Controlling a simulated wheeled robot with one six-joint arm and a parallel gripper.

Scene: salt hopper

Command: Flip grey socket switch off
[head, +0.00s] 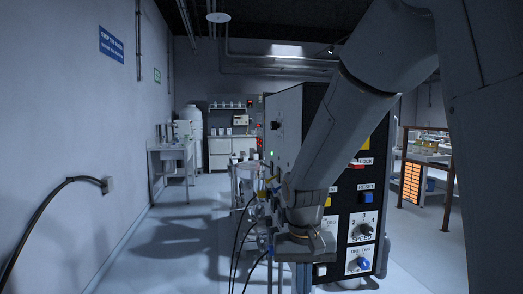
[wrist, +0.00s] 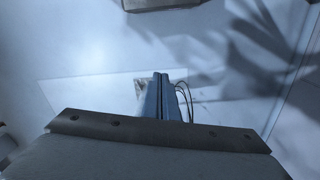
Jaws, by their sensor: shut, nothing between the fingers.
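A small grey socket (head: 107,185) is on the left wall in the head view, with a thick black cable running from it down to the lower left. Its switch is too small for me to make out its position. My gripper (head: 302,278) hangs low in front of the black machine, right of the socket and well apart from it. In the wrist view my gripper (wrist: 161,80) has its two fingers together with nothing between them. The socket is not recognisable in the wrist view.
A black control cabinet (head: 343,205) with knobs and coloured buttons stands behind my arm. Thin black cables (head: 236,240) hang at its left side. A sink bench (head: 172,152) stands farther back along the left wall. The floor (head: 180,245) between wall and cabinet is clear.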

